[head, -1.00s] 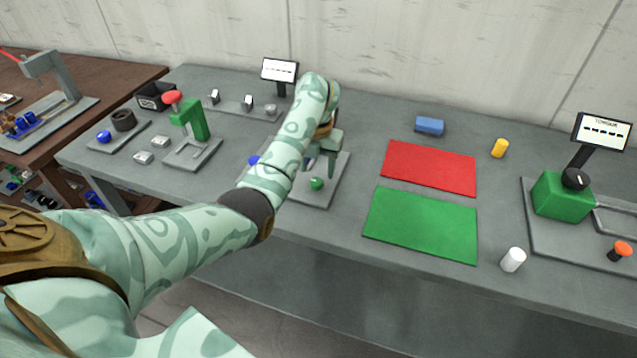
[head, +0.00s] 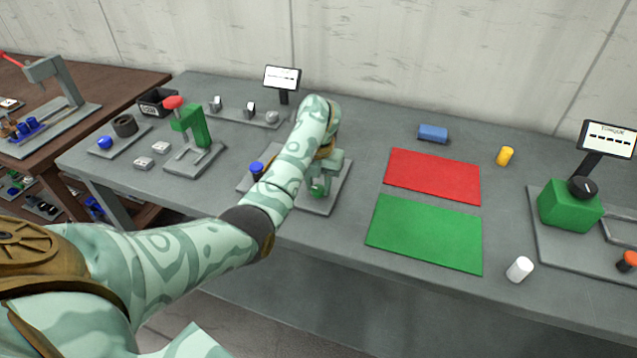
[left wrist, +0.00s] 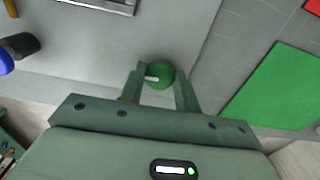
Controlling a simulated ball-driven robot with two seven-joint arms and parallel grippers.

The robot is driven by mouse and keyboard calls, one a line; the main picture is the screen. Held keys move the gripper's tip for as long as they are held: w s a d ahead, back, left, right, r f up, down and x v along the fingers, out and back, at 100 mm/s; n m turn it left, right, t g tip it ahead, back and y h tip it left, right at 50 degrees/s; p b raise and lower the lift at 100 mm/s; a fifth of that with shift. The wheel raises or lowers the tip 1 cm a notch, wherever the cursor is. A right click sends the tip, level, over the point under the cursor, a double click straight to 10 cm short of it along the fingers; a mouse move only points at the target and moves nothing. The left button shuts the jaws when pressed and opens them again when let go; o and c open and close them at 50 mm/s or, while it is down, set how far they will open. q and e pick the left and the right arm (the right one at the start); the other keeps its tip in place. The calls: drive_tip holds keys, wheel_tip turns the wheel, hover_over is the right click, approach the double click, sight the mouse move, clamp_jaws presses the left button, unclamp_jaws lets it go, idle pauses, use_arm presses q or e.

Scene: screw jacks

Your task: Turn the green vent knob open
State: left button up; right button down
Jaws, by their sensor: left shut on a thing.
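The green vent knob (left wrist: 161,74) is round with a white mark on its top, seen in the left wrist view. It sits on a grey plate (left wrist: 110,45). My left gripper (left wrist: 160,88) is shut on the knob, with one finger on either side of it. In the head view the left gripper (head: 319,184) reaches down over the grey plate and mostly hides the knob. The white mark points to the left in the left wrist view. My right gripper is not in view.
A blue-topped knob (head: 257,169) stands at the left on the same plate. A red mat (head: 432,176) and a green mat (head: 425,234) lie to the right. A green press with a red top (head: 191,125) stands to the left.

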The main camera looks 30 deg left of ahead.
use_arm(q)
drive_tip(key=shift+n, duration=0.3)
drive_tip(key=n, duration=0.2)
drive_tip(key=shift+n, duration=0.4)
drive_tip(key=n+b, duration=0.1)
drive_tip(key=n, duration=0.3)
drive_tip(key=shift+f, duration=0.1)
drive_tip(key=n+b, duration=0.2)
drive_tip(key=n, duration=0.4)
drive_tip(key=shift+s+a, duration=0.1)
drive_tip(key=shift+a, duration=0.05)
drive_tip(key=shift+n+b, duration=1.25)
drive_tip(key=shift+n, duration=0.95)
drive_tip(key=shift+r, duration=0.2)
drive_tip(key=o, duration=1)
drive_tip(key=shift+s, duration=0.1)
